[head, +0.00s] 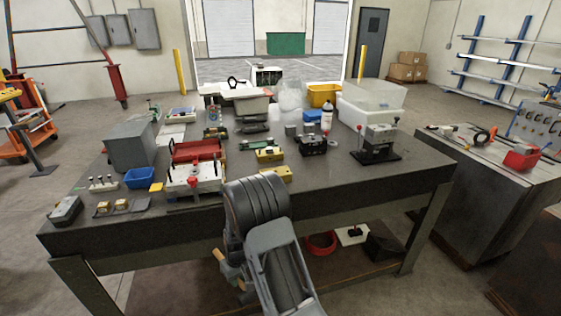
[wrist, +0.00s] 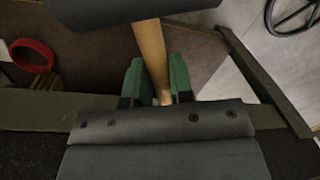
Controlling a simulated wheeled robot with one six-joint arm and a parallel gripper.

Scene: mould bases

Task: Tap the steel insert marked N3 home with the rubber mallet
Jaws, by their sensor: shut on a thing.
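My gripper (wrist: 157,78) is shut on the wooden handle of the rubber mallet (wrist: 150,48), with a green finger on each side. A dark mallet head (wrist: 130,10) shows at the top of the wrist view. In the head view my arm hides most of the gripper; a bit of tan handle (head: 226,266) shows left of it, in front of the bench's near edge. A white mould base (head: 206,187) with a red-topped part stands on the near left of the bench. Several small blocks lie around it; no N3 mark is readable, so I cannot tell which insert is N3.
The dark bench (head: 335,185) is crowded at left and back; its near right is clearer. A blue bin (head: 139,178), red tray (head: 196,151) and black press-like stand (head: 378,145) are on it. A red ring (head: 320,243) lies below. A second bench (head: 480,165) stands right.

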